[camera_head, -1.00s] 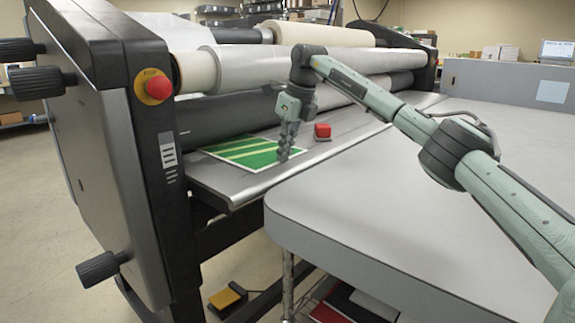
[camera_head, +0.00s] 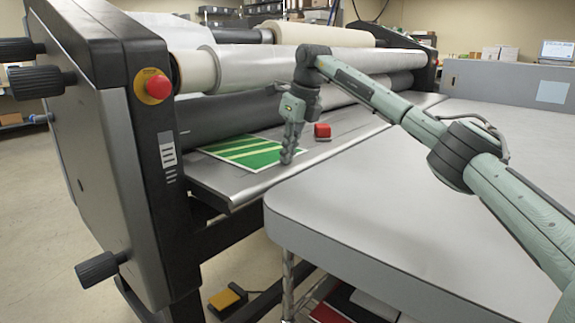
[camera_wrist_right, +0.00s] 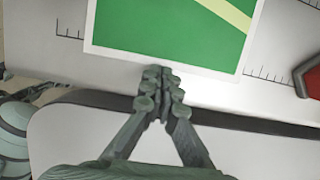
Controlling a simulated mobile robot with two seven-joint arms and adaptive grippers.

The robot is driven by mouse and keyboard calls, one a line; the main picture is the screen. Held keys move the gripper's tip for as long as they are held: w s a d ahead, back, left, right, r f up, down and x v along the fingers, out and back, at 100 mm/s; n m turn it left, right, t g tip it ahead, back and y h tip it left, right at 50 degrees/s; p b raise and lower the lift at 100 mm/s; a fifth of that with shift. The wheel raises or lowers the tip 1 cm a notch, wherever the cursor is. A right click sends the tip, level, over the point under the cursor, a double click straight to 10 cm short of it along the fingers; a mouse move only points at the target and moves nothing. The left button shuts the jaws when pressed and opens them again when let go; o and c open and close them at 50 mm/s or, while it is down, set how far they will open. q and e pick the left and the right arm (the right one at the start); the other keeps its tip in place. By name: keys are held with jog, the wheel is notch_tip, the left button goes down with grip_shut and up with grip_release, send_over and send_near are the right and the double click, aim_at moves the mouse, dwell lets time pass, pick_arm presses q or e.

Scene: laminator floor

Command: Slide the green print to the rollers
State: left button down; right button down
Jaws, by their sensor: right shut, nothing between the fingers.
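The green print (camera_head: 250,152) has pale stripes and a white border. It lies flat on the laminator's grey feed table (camera_head: 232,190), in front of the dark lower roller (camera_head: 225,117). In the right wrist view the print (camera_wrist_right: 170,30) shows at the top, its white near edge just beyond the fingertips. My right gripper (camera_head: 287,158) points down at the print's near right edge, shut and empty. In the wrist view the fingertips (camera_wrist_right: 162,75) are together at that edge; I cannot tell whether they touch it. My left gripper is not in view.
A red stop button (camera_head: 157,87) is on the side panel. The grey worktable (camera_head: 400,215) in front is bare.

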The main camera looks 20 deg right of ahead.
jog(key=shift+r, duration=0.1)
jog(key=shift+v, duration=3.1)
jog(key=shift+s+d, duration=0.1)
